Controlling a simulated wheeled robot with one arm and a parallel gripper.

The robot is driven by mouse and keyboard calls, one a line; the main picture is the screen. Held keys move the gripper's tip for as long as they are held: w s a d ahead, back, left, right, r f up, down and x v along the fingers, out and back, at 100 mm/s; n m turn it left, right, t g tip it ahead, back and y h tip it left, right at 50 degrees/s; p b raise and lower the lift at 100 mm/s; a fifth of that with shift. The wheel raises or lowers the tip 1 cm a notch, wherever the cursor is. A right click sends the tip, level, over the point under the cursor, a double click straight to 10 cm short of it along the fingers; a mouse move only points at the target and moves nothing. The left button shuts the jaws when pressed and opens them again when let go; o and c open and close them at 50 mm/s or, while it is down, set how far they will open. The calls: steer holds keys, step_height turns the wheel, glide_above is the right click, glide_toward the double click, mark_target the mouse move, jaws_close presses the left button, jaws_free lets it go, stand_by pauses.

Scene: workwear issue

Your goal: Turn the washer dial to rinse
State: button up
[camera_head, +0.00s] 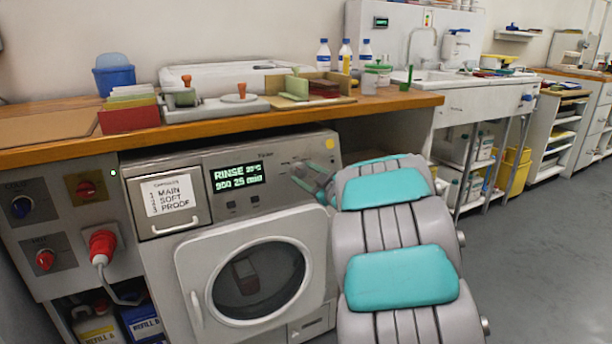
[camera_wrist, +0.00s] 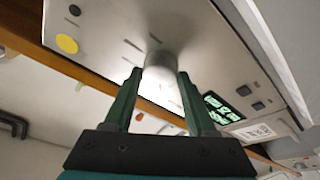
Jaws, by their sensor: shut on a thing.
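The washer (camera_head: 310,225) stands under the wooden counter, with its round door closed. Its lit display (camera_head: 237,178) reads RINSE, with 20°C, 950 and 25 min below or beside it. The display also shows at the right of the wrist view (camera_wrist: 222,108). My gripper (camera_head: 318,180) is at the upper right of the washer's front panel. In the wrist view, the two green fingers are shut on the round silver dial (camera_wrist: 160,78), one on each side. The dial's pointer mark is not clear, and in the head view my gripper and arm mostly hide the dial.
The counter (camera_head: 215,127) overhangs just above the panel and carries trays, bottles and a blue tub (camera_head: 114,78). A red plug (camera_head: 102,246) and switches are on the left panel. Open grey floor (camera_head: 545,250) lies to the right.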

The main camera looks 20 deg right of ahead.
steer(key=o, duration=1.4)
steer(key=shift+c, duration=0.2)
steer(key=s+d, duration=0.1)
steer(key=s, duration=0.6)
steer(key=shift+s+d, duration=0.15)
steer(key=shift+s, duration=0.2)
